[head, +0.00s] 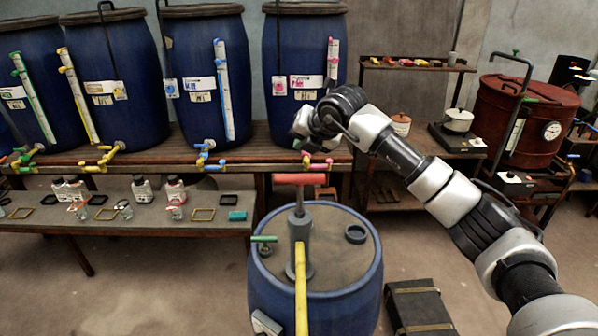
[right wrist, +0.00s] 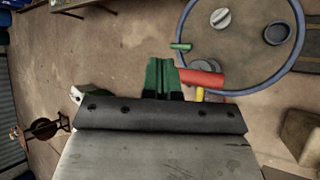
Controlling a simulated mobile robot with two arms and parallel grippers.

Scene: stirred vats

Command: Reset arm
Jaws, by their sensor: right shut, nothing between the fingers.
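My right arm comes in from the right in the head view, its hand end (head: 304,122) above and behind the hand pump on the blue drum (head: 347,307). In the right wrist view my right gripper (right wrist: 163,77) has its green fingers together, with nothing held. The pump's red T-handle (head: 300,179) stands upright over the drum lid; it also shows beside the fingers in the right wrist view (right wrist: 206,78). Whether they touch cannot be told. The pump has a grey body (head: 299,240) and a yellow pipe (head: 301,290). My left gripper is not in view.
Several blue vats (head: 205,70) with coloured gauges and valves stand on a wooden bench behind. A lower bench (head: 110,235) at left holds bottles and small frames. A red vat (head: 520,115) stands at right. A dark case (head: 418,305) lies on the floor right of the drum.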

